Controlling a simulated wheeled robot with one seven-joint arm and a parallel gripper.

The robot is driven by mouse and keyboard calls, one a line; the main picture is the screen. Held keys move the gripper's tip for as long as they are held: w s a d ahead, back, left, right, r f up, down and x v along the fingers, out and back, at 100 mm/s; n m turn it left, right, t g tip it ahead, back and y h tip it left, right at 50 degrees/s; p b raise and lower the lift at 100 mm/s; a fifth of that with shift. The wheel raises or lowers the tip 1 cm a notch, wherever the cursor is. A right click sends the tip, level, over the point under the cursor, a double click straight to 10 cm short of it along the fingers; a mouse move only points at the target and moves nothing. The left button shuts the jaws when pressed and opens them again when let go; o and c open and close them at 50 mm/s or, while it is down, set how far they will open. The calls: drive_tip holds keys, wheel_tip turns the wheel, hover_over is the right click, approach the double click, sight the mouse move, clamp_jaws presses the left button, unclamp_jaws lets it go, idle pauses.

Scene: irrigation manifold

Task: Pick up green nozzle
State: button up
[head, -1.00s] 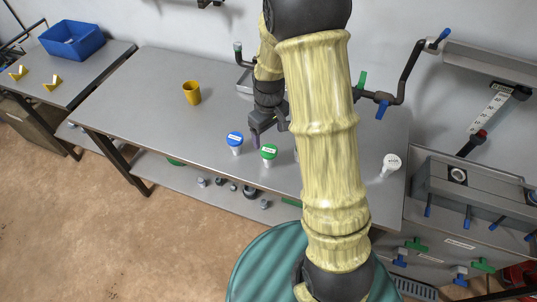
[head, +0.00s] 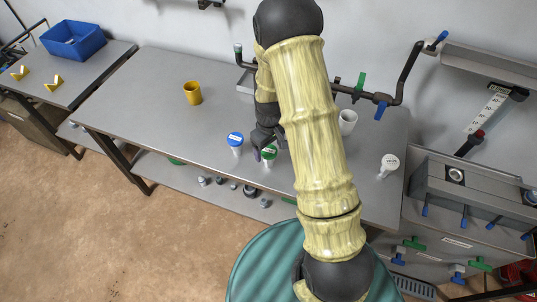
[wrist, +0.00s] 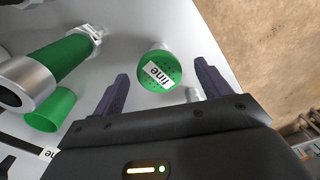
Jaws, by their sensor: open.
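The green nozzle (head: 269,153) has a round green head and a pale stem, and stands on the grey table near its front edge. In the wrist view its green face (wrist: 160,72) carries a white label reading "fine". My gripper (head: 262,151) is open right above and beside it. In the wrist view the two purple fingers (wrist: 162,85) stand to either side of the green head, with gaps between. I cannot tell how far below the fingertips the nozzle is. In the head view my gripper and arm cover part of it.
A blue nozzle (head: 235,140) stands just left of the green one. A white nozzle (head: 389,162) stands at the right and a white cup (head: 347,122) behind. A yellow cup (head: 193,93) stands at the back left.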

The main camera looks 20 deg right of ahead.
sight(269, 151)
drive_tip(key=shift+w+f, duration=0.1)
drive_tip(key=shift+f, duration=1.45)
drive_tip(key=c, duration=1.1)
